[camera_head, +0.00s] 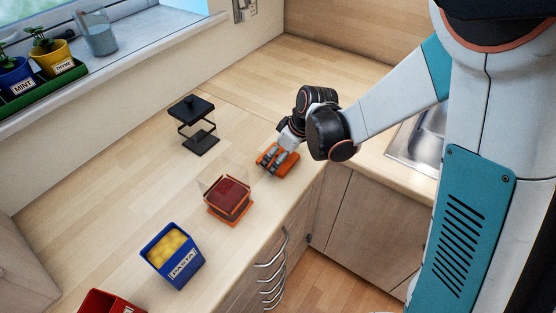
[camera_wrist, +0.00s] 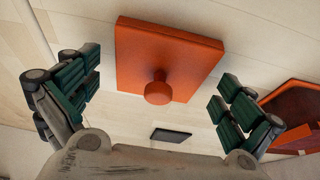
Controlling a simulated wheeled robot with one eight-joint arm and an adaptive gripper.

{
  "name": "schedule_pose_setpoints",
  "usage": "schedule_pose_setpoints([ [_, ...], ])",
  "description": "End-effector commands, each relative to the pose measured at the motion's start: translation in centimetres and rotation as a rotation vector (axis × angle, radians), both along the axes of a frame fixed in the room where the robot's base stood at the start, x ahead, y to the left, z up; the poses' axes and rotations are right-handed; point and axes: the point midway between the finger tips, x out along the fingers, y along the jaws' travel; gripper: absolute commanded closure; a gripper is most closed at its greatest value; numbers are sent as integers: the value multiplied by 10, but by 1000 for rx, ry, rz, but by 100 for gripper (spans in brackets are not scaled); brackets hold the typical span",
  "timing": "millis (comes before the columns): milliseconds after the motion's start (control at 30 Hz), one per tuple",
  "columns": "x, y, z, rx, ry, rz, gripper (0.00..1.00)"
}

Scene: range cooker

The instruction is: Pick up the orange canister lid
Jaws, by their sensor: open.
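The orange canister lid (camera_head: 286,165) lies on the wooden worktop near its front edge. In the wrist view the lid (camera_wrist: 165,58) is a flat orange square with a round knob (camera_wrist: 158,92) in its middle. My gripper (camera_head: 284,154) is over the lid in the head view and partly covers it. In the wrist view its two fingers (camera_wrist: 160,92) are spread wide, one on each side of the knob. Nothing is between the fingers but the view of the knob and lid; I cannot tell the exact gap to the knob.
A clear canister (camera_head: 228,196) with dark red contents and an orange base stands left of the lid. A black-framed canister (camera_head: 196,125) stands behind. A blue pasta box (camera_head: 172,256) and a red box (camera_head: 110,303) stand at front left. A sink (camera_head: 414,146) is at right.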

Motion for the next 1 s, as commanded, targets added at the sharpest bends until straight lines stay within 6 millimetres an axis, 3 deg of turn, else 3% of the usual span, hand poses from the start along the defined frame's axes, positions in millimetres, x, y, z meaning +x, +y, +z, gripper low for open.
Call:
schedule_pose_setpoints([
  [200,0,0,0,0,0,0,2],
  [367,0,0,0,0,0,0,39],
  [400,0,0,0,0,0,0,41],
  [767,0,0,1,0,0,0,41],
  [1000,0,0,18,0,0,0,41],
])
